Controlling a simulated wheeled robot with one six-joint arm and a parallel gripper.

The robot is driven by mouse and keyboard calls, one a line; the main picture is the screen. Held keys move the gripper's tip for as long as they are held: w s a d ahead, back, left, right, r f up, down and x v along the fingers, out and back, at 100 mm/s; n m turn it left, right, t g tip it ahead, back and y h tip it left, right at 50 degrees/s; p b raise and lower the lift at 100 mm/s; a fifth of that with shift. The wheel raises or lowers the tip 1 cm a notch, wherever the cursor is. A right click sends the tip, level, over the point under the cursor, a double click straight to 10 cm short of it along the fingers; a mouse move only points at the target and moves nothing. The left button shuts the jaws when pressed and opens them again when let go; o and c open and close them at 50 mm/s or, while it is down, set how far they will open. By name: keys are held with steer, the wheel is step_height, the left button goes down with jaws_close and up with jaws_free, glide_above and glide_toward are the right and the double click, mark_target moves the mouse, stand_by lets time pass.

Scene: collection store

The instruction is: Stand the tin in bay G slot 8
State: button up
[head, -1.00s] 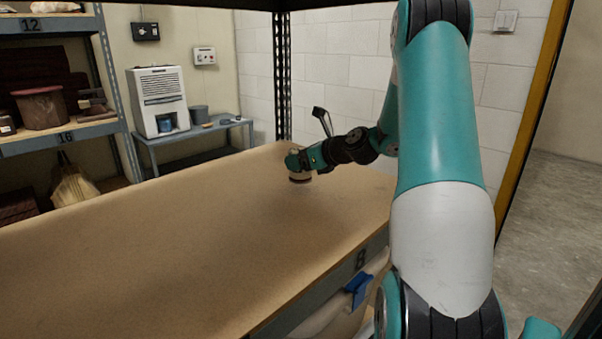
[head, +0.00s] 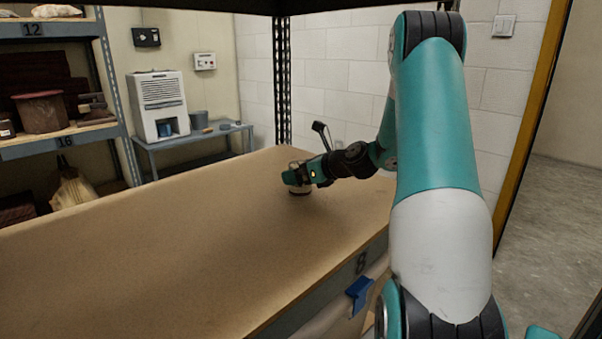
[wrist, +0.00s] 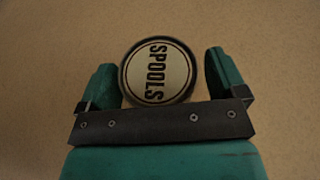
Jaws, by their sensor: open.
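The tin (wrist: 158,73) is round, with a dark rim and a cream lid lettered SPOOLS. It stands upright on the tan shelf board (head: 170,245), near its far right end. In the head view the tin (head: 300,190) shows only partly below my gripper (head: 297,178). In the wrist view my gripper (wrist: 160,85) is open, with one finger on each side of the tin. A gap shows between the tin and the right finger; the left finger is closer to it. The board's front edge bears the number 8 (head: 361,263).
A blue clip (head: 359,291) hangs on the front edge below the 8. A dark upright post (head: 282,85) and a white block wall (head: 340,75) stand behind the tin. A white dehumidifier (head: 158,105) stands on a grey table at the back. The board's middle is bare.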

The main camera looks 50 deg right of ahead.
steer(key=p+v, duration=0.3)
steer(key=v, duration=0.9)
steer(key=w+a+r+n+g+y, duration=0.2)
steer(key=a+n+g+y, duration=0.5)
steer(key=a+n, duration=1.8)
steer(key=s+a+n+g+h, duration=0.4)
steer(key=s+a+n+g, duration=0.2)
steer(key=s+a+n, duration=1)
steer(key=shift+s+a+r+n, duration=0.3)
steer(key=shift+a+r+n, duration=0.2)
steer(key=shift+a, duration=0.3)
